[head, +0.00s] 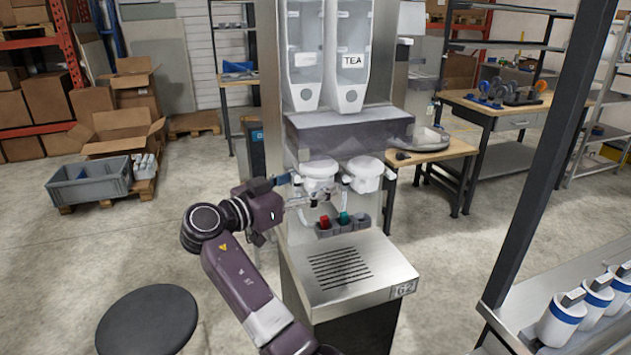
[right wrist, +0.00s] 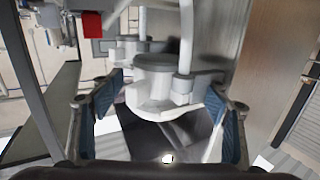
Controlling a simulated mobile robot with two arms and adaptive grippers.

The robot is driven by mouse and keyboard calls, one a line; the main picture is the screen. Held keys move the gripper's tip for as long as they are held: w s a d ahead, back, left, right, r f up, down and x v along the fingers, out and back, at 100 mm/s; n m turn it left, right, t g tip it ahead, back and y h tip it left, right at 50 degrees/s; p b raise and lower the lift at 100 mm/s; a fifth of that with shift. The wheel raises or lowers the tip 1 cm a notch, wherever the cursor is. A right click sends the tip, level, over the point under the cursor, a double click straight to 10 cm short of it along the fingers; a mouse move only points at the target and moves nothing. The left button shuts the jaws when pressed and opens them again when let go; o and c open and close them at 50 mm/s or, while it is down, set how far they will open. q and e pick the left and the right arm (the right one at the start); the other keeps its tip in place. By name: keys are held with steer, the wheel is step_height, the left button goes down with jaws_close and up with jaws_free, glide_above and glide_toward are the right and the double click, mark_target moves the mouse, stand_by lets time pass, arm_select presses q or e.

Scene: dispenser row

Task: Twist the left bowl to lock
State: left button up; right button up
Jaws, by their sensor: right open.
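The left bowl (head: 319,172) is white and round and sits under the left clear canister of the dispenser (head: 347,135). A second white bowl (head: 366,170) sits to its right. My right gripper (head: 298,190) reaches in from the left at the left bowl's height. In the right wrist view the open fingers with blue pads (right wrist: 165,110) stand on either side of a white bowl (right wrist: 158,88), with a visible gap at the left pad. Contact at the right pad is hard to tell. My left gripper is not in view.
A small grey holder (head: 350,228) with a red and a green piece stands below the bowls, behind the slotted metal drip tray (head: 335,262). A dark post (head: 555,150) and a shelf with white-and-blue containers (head: 562,318) stand at right. A round black stool (head: 147,320) is at lower left.

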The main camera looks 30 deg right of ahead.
steer(key=v, duration=1)
steer(key=shift+a, duration=0.3)
steer(key=w+f+n+t+y, duration=0.25)
steer(key=f+n, duration=0.25)
steer(key=f, duration=0.7)
steer(key=w+f+n+t+y, duration=0.1)
steer(key=w+f+n+y, duration=0.3)
steer(key=f, duration=0.8)
steer(key=s+a+f+n+g+y, duration=0.15)
steer(key=s+f+n, duration=0.3)
steer(key=f, duration=0.85)
steer(key=s+a+f+n+y, duration=0.1)
steer(key=s+f+n+y, duration=0.3)
steer(key=f, duration=1)
steer(key=s+a+f+n+g+y, duration=0.1)
steer(key=s+a+f+g+y, duration=0.15)
steer(key=s+f, duration=2.05)
steer(key=s+d+f+g+y, duration=0.1)
steer(key=s+f, duration=0.1)
steer(key=s, duration=1.1)
steer(key=s+d+f+g+y, duration=0.1)
steer(key=s+f, duration=0.2)
steer(key=s, duration=1.1)
steer(key=shift+d+m, duration=0.25)
steer(key=shift+m, duration=0.1)
